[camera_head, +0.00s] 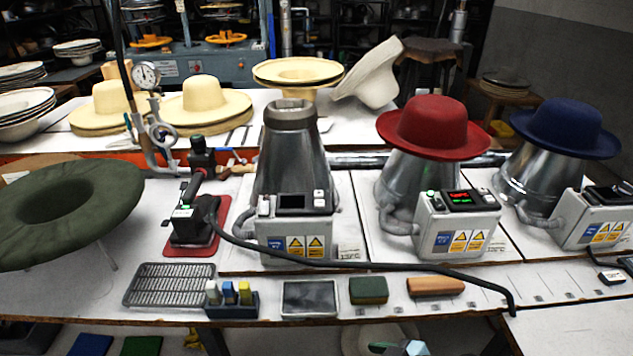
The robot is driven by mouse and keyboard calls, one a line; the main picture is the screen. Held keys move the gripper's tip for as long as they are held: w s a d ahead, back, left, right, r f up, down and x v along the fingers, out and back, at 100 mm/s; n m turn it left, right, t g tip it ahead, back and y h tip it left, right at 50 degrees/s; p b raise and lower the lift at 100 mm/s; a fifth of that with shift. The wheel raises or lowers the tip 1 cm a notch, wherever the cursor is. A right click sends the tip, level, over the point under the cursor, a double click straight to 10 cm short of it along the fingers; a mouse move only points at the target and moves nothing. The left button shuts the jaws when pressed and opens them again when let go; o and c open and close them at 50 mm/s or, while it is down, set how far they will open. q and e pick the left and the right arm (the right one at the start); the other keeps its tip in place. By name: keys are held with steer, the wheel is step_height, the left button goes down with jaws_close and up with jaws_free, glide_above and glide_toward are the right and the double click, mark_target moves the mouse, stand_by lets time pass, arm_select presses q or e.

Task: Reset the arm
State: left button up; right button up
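Neither of my grippers can be made out in the head view. A black steam-iron-like tool (193,222) stands on a red mat (171,243) left of centre, with a black hose running right across the bench front. A bare metal cone press (287,150) stands at the centre with its control box (296,228). A red hat (434,128) sits on the second cone, whose control box (457,224) shows a lit red and green display. A blue hat (566,127) sits on the third cone at the right. A dark green hat (65,208) lies at the left.
Along the bench front (300,324) lie a wire rack (170,285), a small bottle holder (231,304), a grey tray (310,298), a green block (368,290) and an orange-brown block (435,286). Straw hats (205,105) stand behind. A small teal-and-grey object (404,348) is cut off below.

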arm_select(q)
steer(key=shift+t, duration=0.5)
steer(key=w+r+p, duration=0.1)
steer(key=r, duration=0.1)
steer(key=w+r+p, duration=0.1)
steer(key=w+r, duration=0.1)
steer(key=shift+a, duration=0.2)
arm_select(e)
steer(key=s+d+f+m+t+h, duration=0.1)
steer(key=s+d+f+m+h, duration=0.2)
steer(key=s, duration=0.7)
steer(key=s+d+f+m+t+h, duration=0.2)
steer(key=s+d+f, duration=0.5)
steer(key=s, duration=0.4)
steer(key=shift+d+f+m+h, duration=0.3)
steer(key=shift+f+m+h, duration=0.3)
steer(key=shift+m, duration=0.6)
steer(key=shift+f, duration=0.1)
arm_select(q)
steer(key=shift+d, duration=0.1)
